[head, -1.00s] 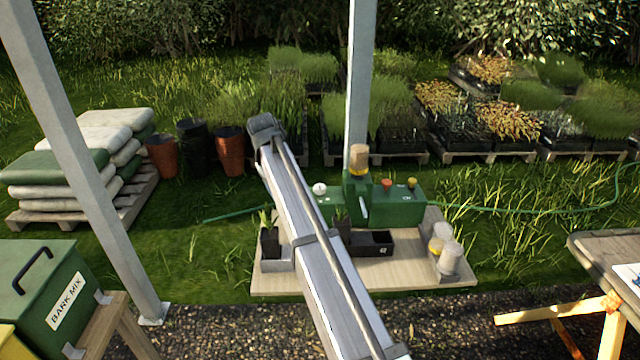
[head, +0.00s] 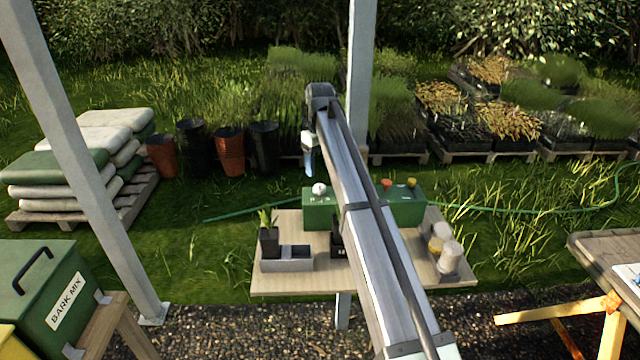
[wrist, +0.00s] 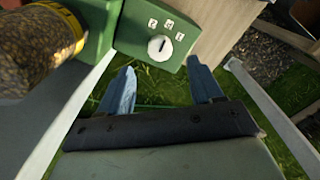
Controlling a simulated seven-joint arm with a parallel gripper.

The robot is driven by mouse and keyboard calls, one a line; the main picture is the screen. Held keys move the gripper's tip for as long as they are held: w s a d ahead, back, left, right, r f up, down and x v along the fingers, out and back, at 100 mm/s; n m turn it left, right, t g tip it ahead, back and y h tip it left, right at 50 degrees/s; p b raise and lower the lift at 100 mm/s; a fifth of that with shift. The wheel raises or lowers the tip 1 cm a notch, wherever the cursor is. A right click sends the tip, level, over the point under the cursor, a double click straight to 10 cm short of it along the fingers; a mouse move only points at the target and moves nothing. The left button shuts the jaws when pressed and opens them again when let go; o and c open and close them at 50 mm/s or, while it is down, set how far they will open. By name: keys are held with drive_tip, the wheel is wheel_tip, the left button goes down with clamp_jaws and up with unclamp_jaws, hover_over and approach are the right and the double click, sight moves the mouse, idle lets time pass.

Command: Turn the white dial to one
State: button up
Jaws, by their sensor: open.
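The white dial (head: 319,189) sits on the left end of the green machine (head: 405,208) on the wooden table. In the head view my gripper (head: 309,160) hangs above and slightly left of the dial.
A jar of brown granules (wrist: 38,50) with a yellow band stands close on the left in the wrist view. The table (head: 290,285) holds a grey tray (head: 287,265), a potted plant (head: 268,238) and pale cups (head: 449,255). A metal post (head: 359,70) stands behind.

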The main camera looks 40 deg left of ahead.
sight(320, 187)
wheel_tip(320, 187, down, 7)
idle(0.3)
drive_tip(key=shift+c, duration=0.2)
